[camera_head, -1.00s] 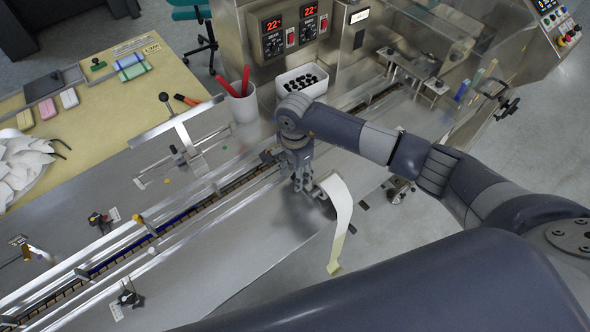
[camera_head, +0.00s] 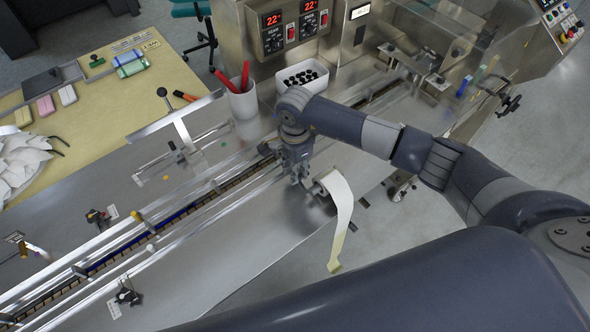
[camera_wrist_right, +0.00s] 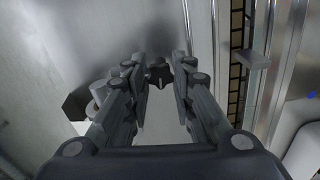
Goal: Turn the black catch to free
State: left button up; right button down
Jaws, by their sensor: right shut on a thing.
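The black catch (camera_wrist_right: 158,74) is a small dark knob between the fingertips in the right wrist view. My right gripper (camera_wrist_right: 159,62) is shut on it, with one finger on each side. In the head view my right gripper (camera_head: 298,178) points down at the steel deck beside the guide rails, and it hides the catch there. How far the catch is turned cannot be told. My left gripper is not in view.
A roll with a cream paper strip (camera_head: 341,215) stands close beside the right gripper. The rails and chain channel (camera_head: 185,213) run on its other side. A white bin of black pieces (camera_head: 302,78) and a cup with red-handled tools (camera_head: 243,101) stand behind.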

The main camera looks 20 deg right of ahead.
jog(key=m+b, duration=0.2)
jog(key=m, duration=0.1)
jog(key=shift+w+f+m+b, duration=0.1)
jog(key=shift+f+m+b, duration=0.1)
jog(key=shift+m+b, duration=0.15)
jog(key=m+b, duration=0.3)
jog(key=m, duration=0.1)
jog(key=shift+m, duration=0.25)
jog(key=m+b, duration=0.2)
jog(key=m, duration=0.1)
jog(key=shift+w+d+r, duration=0.1)
jog(key=shift+r+m+b, duration=0.1)
jog(key=shift+m+b, duration=0.95)
jog(key=shift+m, duration=0.85)
jog(key=c, duration=1.3)
grip_release()
jog(key=shift+c, duration=0.2)
jog(key=shift+r, duration=0.15)
